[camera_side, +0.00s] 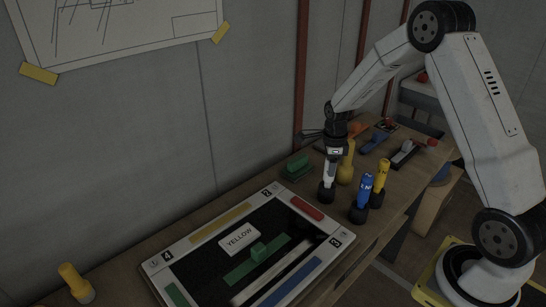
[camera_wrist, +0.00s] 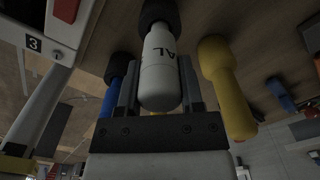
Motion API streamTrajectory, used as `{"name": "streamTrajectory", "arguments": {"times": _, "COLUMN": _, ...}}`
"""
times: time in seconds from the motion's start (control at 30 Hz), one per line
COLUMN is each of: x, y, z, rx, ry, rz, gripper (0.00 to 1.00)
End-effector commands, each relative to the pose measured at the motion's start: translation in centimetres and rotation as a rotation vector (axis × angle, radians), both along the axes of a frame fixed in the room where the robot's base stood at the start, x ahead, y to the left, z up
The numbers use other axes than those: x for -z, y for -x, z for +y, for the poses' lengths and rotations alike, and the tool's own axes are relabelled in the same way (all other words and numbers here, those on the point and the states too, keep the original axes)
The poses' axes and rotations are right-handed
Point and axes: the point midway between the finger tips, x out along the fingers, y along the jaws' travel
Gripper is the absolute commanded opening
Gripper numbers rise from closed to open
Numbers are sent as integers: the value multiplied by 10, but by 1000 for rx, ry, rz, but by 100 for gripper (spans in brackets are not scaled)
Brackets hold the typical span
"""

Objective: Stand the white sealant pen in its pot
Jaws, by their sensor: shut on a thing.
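The white sealant pen (camera_wrist: 160,75) with dark letters is between the fingers of my gripper (camera_wrist: 158,85), which is shut on it. In the side view the pen (camera_side: 329,172) is upright below my gripper (camera_side: 333,158). Its lower end meets a dark round pot (camera_side: 326,192) on the bench, which also shows in the wrist view (camera_wrist: 157,12). The pen's end looks to be in the mouth of the pot; how deep it sits is hidden.
A blue pen (camera_side: 364,188) and a yellow pen (camera_side: 382,174) stand in dark pots to the right. A yellow bulbous object (camera_side: 345,168) is close behind my gripper. A framed board (camera_side: 197,236) lies at front left, a green block (camera_side: 297,166) beyond it.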

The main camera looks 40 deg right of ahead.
Motion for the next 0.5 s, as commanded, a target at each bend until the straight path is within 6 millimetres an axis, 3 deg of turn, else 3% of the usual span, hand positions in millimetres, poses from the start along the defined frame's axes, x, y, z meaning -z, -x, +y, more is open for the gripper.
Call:
{"name": "streamTrajectory", "arguments": {"times": 0.17, "x": 0, "y": 0, "z": 0, "rx": 0, "ry": 0, "rz": 0, "gripper": 0}}
{"name": "streamTrajectory", "arguments": {"times": 0.2, "x": 0, "y": 0, "z": 0, "rx": 0, "ry": 0, "rz": 0, "gripper": 57}}
{"name": "streamTrajectory", "arguments": {"times": 0.3, "x": 0, "y": 0, "z": 0, "rx": 0, "ry": 0, "rz": 0, "gripper": 89}}
{"name": "streamTrajectory", "arguments": {"times": 0.5, "x": 0, "y": 0, "z": 0, "rx": 0, "ry": 0, "rz": 0, "gripper": 89}}
